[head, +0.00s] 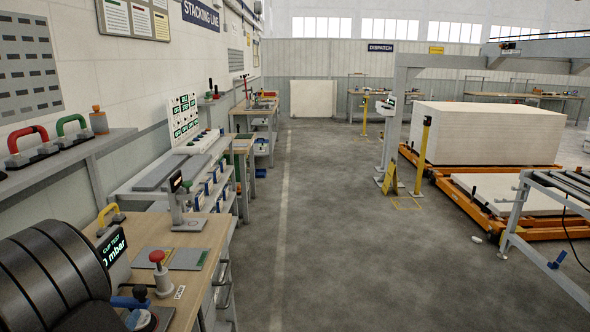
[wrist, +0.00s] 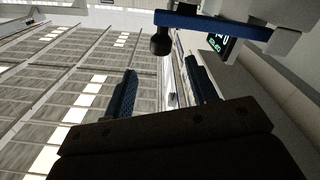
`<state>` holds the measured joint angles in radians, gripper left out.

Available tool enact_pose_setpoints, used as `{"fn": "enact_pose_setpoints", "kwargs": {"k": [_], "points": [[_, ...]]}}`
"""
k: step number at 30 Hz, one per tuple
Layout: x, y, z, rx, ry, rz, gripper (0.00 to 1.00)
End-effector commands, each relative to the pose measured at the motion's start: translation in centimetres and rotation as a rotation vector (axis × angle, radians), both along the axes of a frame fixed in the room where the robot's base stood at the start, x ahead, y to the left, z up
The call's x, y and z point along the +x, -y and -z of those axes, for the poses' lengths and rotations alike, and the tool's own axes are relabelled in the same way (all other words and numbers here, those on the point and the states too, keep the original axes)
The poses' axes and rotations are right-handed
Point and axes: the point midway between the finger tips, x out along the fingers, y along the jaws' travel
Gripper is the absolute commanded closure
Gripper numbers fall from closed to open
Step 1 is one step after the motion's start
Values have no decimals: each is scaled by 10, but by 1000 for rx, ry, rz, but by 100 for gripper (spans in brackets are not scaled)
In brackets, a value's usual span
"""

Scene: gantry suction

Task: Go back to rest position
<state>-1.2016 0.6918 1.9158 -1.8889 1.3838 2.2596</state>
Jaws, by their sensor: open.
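My gripper (wrist: 163,86) shows in the wrist view with its two dark blue fingers spread apart. Nothing is seen between them. A blue lever (wrist: 215,24) with a dark ball end crosses the top of that view, beyond the fingertips and apparently clear of them. The lever also shows in the head view (head: 128,302), at the front of the wooden bench (head: 199,232). I cannot make out my gripper in the head view.
A pressure display (head: 115,257) and a red-topped knob post (head: 160,274) stand close to the lever. A large dark ribbed shape (head: 50,275) fills the head view's lower left corner. A shelf (head: 70,158) runs above the bench. The floor aisle (head: 335,220) is open.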

Motion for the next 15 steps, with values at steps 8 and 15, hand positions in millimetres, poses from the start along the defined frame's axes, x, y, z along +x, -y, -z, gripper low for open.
{"fn": "enact_pose_setpoints", "kwargs": {"k": [8, 15], "points": [[-48, -1, 0, 0, -1, -3, 47], [-64, 1, 0, 0, -1, 5, 47]]}}
